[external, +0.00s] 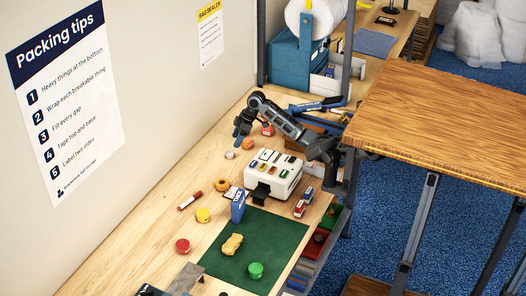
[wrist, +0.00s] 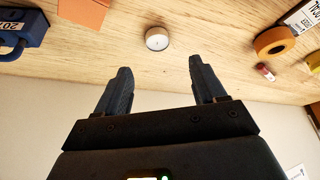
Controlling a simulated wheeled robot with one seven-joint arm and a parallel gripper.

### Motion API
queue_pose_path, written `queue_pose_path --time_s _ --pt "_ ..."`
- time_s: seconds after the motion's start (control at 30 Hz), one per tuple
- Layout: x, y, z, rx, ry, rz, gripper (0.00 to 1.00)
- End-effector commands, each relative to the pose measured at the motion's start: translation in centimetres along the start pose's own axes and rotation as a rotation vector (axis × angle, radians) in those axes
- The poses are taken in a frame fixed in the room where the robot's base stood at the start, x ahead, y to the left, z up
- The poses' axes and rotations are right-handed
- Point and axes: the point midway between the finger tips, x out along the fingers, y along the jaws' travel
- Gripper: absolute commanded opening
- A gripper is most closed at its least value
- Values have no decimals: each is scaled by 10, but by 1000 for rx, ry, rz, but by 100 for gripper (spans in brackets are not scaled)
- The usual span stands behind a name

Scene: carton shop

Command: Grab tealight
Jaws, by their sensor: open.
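The tealight (wrist: 157,39) is a small round white candle in a thin metal cup, upright on the wooden bench. In the wrist view it sits beyond my fingertips, roughly in line with the gap between them. My gripper (wrist: 160,68) is open and empty, its two dark fingers spread apart and not touching the tealight. In the external view my gripper (external: 240,133) is over the bench near the wall. A small pale round thing there (external: 229,155) looks like the tealight, just below the gripper in the picture.
An orange block (wrist: 84,12) and a blue padlock (wrist: 22,30) lie left of the tealight. An orange tape roll (wrist: 275,41) lies to the right. A white box (external: 273,174) stands under my arm. The wall (external: 150,60) borders the bench.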

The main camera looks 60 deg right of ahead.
Motion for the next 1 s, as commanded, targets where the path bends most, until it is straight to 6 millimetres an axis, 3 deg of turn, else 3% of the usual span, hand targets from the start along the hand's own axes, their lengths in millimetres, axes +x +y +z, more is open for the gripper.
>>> queue_pose_path --time_s 0.23,0.8,1.0 --pt "11 8 -1 13 -49 23 70" --pt "77 3 5 12 -47 21 70" --pt "81 3 5 11 -45 22 70"
